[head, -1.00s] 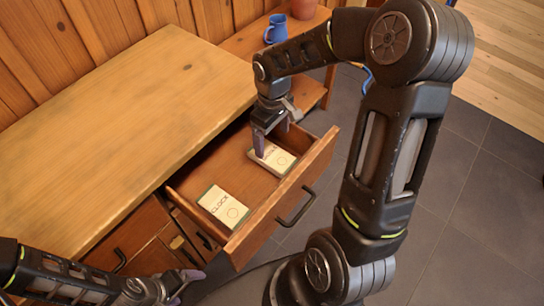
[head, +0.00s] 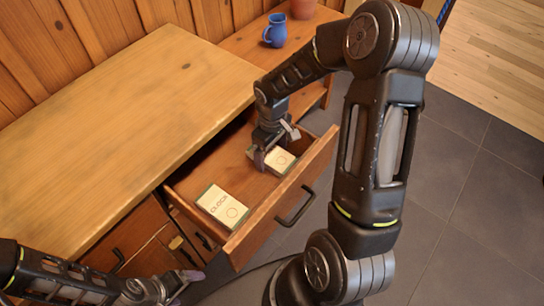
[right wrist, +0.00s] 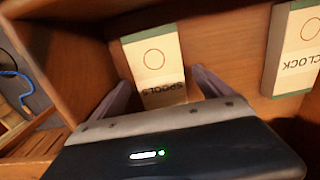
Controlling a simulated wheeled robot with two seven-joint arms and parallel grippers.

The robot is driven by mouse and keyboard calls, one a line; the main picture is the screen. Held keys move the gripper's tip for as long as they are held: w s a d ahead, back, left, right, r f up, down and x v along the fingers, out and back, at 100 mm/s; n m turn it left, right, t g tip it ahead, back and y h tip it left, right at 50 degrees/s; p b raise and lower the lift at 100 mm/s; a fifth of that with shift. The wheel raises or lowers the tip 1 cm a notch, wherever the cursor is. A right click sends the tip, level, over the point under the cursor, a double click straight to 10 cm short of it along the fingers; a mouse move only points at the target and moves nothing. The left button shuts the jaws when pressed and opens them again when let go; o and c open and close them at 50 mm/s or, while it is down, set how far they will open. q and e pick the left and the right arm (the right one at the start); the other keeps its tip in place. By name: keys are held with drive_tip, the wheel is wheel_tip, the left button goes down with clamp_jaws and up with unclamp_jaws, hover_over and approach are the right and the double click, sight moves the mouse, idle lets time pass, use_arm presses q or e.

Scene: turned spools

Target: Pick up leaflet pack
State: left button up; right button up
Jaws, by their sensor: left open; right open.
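Two leaflet packs, pale with green edges, lie in an open wooden drawer (head: 205,178). The far one, printed SPOOLS (right wrist: 155,62), also shows in the head view (head: 281,161), partly hidden by my right gripper (head: 266,158). In the right wrist view my right gripper (right wrist: 162,88) is open, with one finger to each side of the SPOOLS pack's near end; I cannot tell whether they touch it. The pack printed CLOCK (head: 222,206) lies nearer the drawer's left end and shows in the right wrist view (right wrist: 294,50). My left gripper (head: 188,284) is open and empty, low in front of the cabinet.
The drawer front with its dark handle (head: 296,207) and the drawer walls stand close around the packs. The wooden top (head: 130,120) is bare. A blue mug (head: 275,31) and a reddish pot (head: 303,8) stand on the lower surface behind.

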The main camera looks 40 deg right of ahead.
sight(272, 154)
drive_tip(key=shift+c, duration=0.2)
idle(0.4)
drive_tip(key=c, duration=1.6)
drive_tip(key=shift+o, duration=0.2)
wheel_tip(272, 154, up, 10)
drive_tip(key=shift+p, duration=0.4)
